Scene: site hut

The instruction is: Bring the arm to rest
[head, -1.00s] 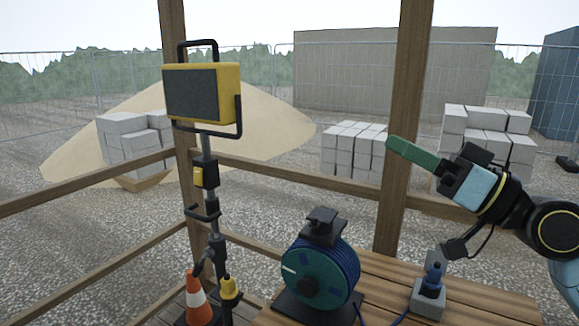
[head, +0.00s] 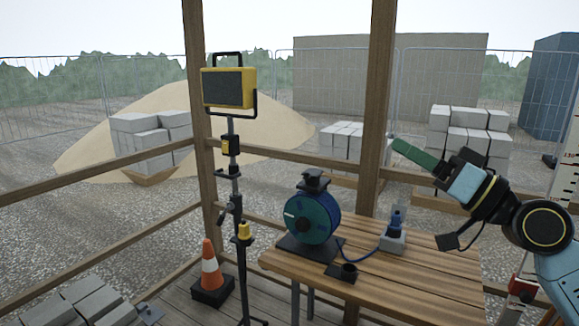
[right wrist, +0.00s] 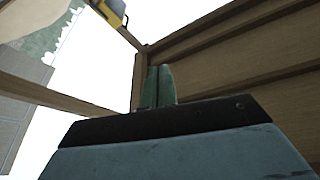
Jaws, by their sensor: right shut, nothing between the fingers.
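My right arm comes in from the right in the head view. Its gripper (head: 395,141) has green fingers that point left and slightly up, in front of the yard and to the right of a wooden post. The fingers are shut with nothing between them. In the right wrist view the same fingers (right wrist: 158,84) stand together, with wooden beams and bright sky around them. My left gripper is not in view.
A wooden table (head: 420,285) holds a blue cable reel (head: 312,217) and a grey socket box (head: 393,240) with a blue plug. A yellow work lamp (head: 229,88) on a stand and a traffic cone (head: 210,268) are left of it. A wooden post (head: 376,100) stands near the gripper.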

